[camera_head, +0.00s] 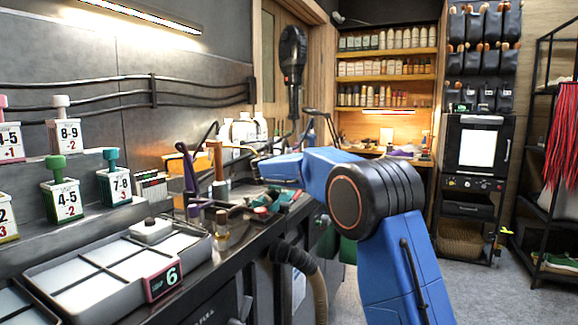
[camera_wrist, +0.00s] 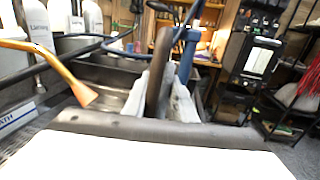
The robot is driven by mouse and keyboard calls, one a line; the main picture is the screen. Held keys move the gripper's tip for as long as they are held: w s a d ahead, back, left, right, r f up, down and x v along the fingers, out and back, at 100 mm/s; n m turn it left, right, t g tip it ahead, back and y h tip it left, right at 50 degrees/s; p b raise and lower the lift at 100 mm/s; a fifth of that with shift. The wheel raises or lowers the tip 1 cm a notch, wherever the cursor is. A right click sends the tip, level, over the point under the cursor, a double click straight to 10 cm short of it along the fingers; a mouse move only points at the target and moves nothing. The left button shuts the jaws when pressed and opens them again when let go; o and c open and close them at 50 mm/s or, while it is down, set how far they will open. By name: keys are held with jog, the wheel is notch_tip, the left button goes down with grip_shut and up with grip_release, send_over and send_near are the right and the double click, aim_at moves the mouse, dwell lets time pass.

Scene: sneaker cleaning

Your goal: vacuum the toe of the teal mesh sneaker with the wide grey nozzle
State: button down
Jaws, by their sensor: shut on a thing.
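My gripper (camera_wrist: 160,100) shows two pale fingers shut on a dark grey-brown upright piece (camera_wrist: 158,70). I cannot tell for certain whether this piece is part of the wide grey nozzle. In the head view my blue arm reaches left over the bench, and its gripper end (camera_head: 258,160) is small and unclear. Small teal and red shapes (camera_head: 268,203) lie on the bench below the arm; I cannot tell whether the teal mesh sneaker is among them. No sneaker toe shows clearly in the wrist view, where a white surface fills the bottom.
White bottles (camera_wrist: 60,15) and a metal basin (camera_wrist: 115,78) lie beyond my gripper. A copper-coloured curved tool (camera_wrist: 70,75) is at its left. A ribbed hose (camera_head: 305,262) hangs at the bench front. A divided tray (camera_head: 165,290) stands at front left.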

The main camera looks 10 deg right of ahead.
jog(key=shift+r, duration=0.15)
jog(key=shift+r, duration=4.4)
